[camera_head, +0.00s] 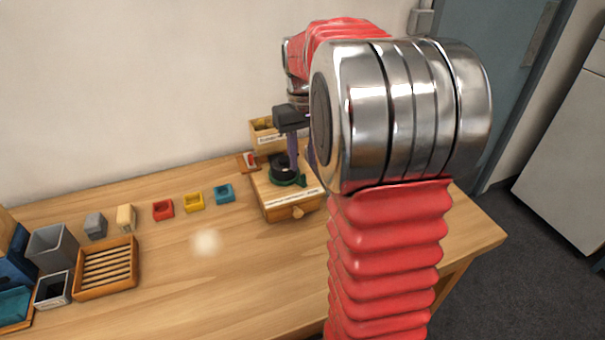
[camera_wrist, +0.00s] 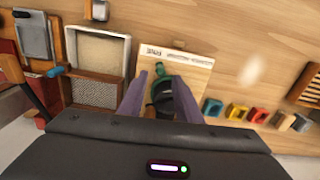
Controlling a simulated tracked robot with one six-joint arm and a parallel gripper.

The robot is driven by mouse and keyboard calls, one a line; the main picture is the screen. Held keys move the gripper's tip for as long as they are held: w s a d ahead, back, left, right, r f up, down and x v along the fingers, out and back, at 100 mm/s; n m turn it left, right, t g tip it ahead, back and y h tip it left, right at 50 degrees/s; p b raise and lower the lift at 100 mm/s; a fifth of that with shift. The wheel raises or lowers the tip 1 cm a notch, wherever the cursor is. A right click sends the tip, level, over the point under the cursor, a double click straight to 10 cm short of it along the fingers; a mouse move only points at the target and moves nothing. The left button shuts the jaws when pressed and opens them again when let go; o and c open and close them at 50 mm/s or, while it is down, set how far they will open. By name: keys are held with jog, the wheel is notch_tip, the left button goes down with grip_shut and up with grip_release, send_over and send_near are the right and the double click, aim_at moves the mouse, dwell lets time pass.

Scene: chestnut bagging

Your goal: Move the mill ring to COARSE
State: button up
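The mill (camera_head: 283,167) is a dark round piece on a wooden box with a drawer knob, at the table's back right. Its green ring (camera_head: 288,181) has a small tab pointing right in the head view. In the wrist view the green tab (camera_wrist: 160,69) points up toward a pale label plate (camera_wrist: 185,57); its printing is too small to read surely. My gripper (camera_wrist: 160,80) has two purple fingers spread on either side of the dark mill top (camera_wrist: 160,95). The head view shows it (camera_head: 292,160) just above the ring. Contact with the ring is not visible.
Red (camera_head: 162,210), yellow (camera_head: 194,202) and teal (camera_head: 223,192) small boxes stand left of the mill. A slatted wooden tray (camera_head: 106,292) and grey bins (camera_head: 52,248) sit farther left. A wooden bin (camera_head: 264,133) stands behind the mill. The table's front middle is clear.

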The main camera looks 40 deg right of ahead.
aim_at(303, 175)
notch_tip(303, 175, down, 6)
jog(key=shift+r, duration=0.1)
jog(key=shift+c, duration=0.7)
grip_shut()
